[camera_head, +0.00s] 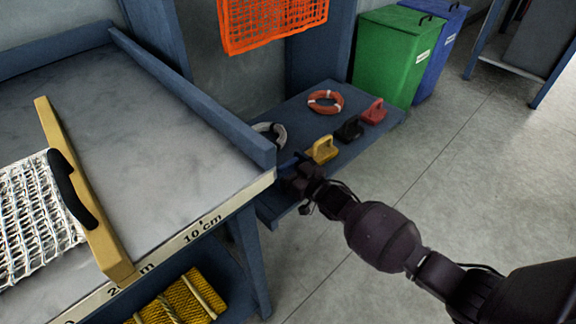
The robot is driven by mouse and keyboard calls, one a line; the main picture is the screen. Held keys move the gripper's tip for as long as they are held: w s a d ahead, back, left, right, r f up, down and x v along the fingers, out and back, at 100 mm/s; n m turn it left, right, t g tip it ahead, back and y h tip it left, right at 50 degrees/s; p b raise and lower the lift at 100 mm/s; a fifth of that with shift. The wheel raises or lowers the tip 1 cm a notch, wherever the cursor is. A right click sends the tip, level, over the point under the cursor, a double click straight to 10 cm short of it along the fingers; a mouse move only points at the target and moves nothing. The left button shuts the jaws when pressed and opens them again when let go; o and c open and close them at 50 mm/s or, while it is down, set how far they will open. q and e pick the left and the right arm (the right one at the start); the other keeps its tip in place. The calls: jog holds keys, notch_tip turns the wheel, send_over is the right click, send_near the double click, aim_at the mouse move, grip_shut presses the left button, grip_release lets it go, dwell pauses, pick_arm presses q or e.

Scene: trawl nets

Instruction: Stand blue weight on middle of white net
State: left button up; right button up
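The white net (30,215) lies on the grey table top at the left; the picture's left edge cuts it off. A wooden bar (75,185) with a black handle (72,190) lies along its right side. My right gripper (295,175) is at the near end of the low blue shelf, just past the table's right corner. A small blue patch (287,162) shows beside its fingers; it may be part of the blue weight, mostly hidden by the gripper and the table corner. Whether the fingers are closed on it is unclear. My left gripper is out of view.
The low shelf (375,140) holds yellow (322,149), black (350,129) and red (374,111) weights, an orange ring (325,101) and a pale ring (277,131). A raised blue rim (190,95) edges the table. Bare table lies right of the bar.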

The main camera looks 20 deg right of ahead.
jog(key=shift+o, duration=0.9)
jog(key=shift+r, duration=0.1)
